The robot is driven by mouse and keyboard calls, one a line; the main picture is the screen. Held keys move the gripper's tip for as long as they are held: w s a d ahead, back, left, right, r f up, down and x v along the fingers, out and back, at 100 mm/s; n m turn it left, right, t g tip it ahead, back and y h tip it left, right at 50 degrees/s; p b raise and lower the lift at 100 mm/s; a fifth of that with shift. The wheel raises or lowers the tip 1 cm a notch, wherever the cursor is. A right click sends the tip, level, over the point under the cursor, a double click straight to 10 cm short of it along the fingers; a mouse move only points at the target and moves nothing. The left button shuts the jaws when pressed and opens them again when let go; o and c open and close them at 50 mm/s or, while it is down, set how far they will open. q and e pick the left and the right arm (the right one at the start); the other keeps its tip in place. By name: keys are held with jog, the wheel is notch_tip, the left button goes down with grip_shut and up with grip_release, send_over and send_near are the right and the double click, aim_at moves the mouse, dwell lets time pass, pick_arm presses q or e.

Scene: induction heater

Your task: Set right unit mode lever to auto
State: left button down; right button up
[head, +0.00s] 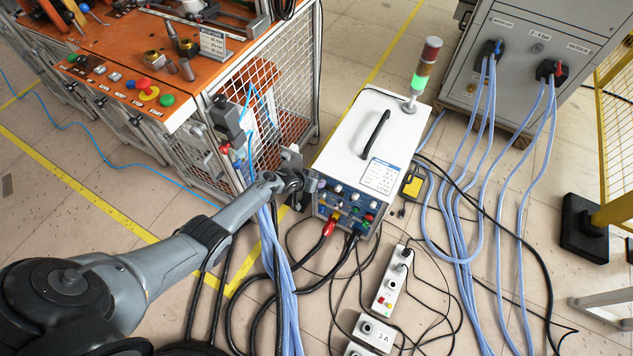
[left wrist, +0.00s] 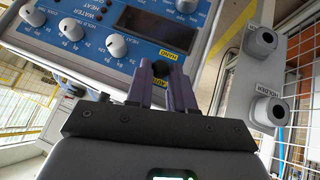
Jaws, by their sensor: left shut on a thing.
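The white unit (head: 345,128) with a blue front panel stands on the floor at the centre of the head view. My left gripper (head: 311,184) is at the left edge of its front panel. In the left wrist view the blue panel (left wrist: 100,52) fills the upper left. My right gripper is not in view.
White knobs (left wrist: 116,46) and a dark display (left wrist: 150,22) are close to the fingers. Grey boxes (left wrist: 268,110) stand right of them. Cables (head: 283,270) hang in front of the unit. An orange workbench (head: 120,60) is to the left, a grey cabinet (head: 520,75) to the right.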

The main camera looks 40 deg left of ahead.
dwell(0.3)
pick_arm(q)
jog(key=c, duration=1)
grip_release()
jog(key=p+v, duration=0.8)
jog(key=v, duration=0.2)
jog(key=shift+s+r, duration=0.25)
jog(key=shift+s, duration=0.05)
jog(key=shift+s, duration=0.1)
